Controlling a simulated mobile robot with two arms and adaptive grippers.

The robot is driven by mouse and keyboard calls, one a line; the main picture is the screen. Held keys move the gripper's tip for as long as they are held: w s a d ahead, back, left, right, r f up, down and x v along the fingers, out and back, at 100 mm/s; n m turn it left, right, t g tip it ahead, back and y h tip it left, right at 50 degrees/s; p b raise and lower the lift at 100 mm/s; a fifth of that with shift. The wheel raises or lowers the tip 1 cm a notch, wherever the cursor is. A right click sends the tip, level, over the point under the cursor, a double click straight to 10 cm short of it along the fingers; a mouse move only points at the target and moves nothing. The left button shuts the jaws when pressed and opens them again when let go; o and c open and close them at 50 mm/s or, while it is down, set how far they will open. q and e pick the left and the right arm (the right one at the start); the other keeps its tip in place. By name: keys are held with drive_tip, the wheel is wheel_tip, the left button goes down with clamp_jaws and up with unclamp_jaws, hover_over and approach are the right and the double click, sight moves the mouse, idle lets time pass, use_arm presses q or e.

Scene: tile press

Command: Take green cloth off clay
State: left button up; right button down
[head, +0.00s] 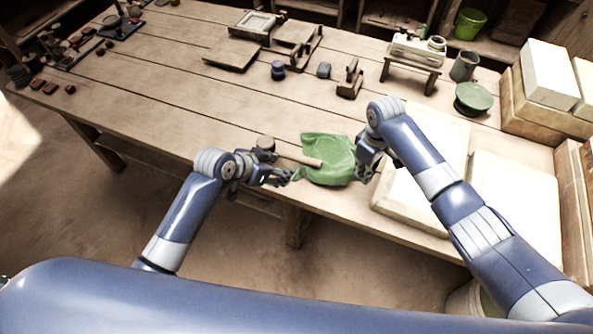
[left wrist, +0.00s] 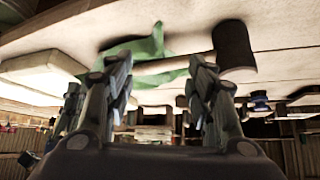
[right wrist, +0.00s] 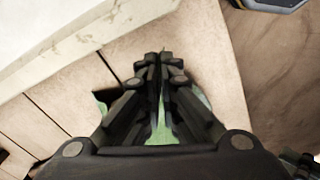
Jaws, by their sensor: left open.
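The green cloth (head: 335,150) lies draped in a rumpled heap near the table's front edge; it also shows in the left wrist view (left wrist: 140,50). The clay is not visible; the cloth may hide it. My left gripper (head: 288,177) is open and empty just left of the cloth's near left corner. My right gripper (head: 364,174) is at the cloth's right edge. In the right wrist view its fingers (right wrist: 158,60) are nearly together, with green cloth (right wrist: 160,125) showing between them; they look shut on it, though the contact is partly hidden.
A mallet (head: 266,143) lies at the cloth's left, its handle over or beside the cloth. Pale slabs (head: 410,205) stand close to the right of my right gripper. Wooden frames (head: 255,24) and a small bench (head: 411,73) stand farther back.

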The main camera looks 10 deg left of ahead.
use_arm(q)
drive_tip(key=shift+x, duration=4.15)
drive_tip(key=shift+d, duration=0.25)
drive_tip(key=shift+f, duration=0.2)
clamp_jaws()
unclamp_jaws()
use_arm(e)
drive_tip(key=c, duration=1.8)
unclamp_jaws()
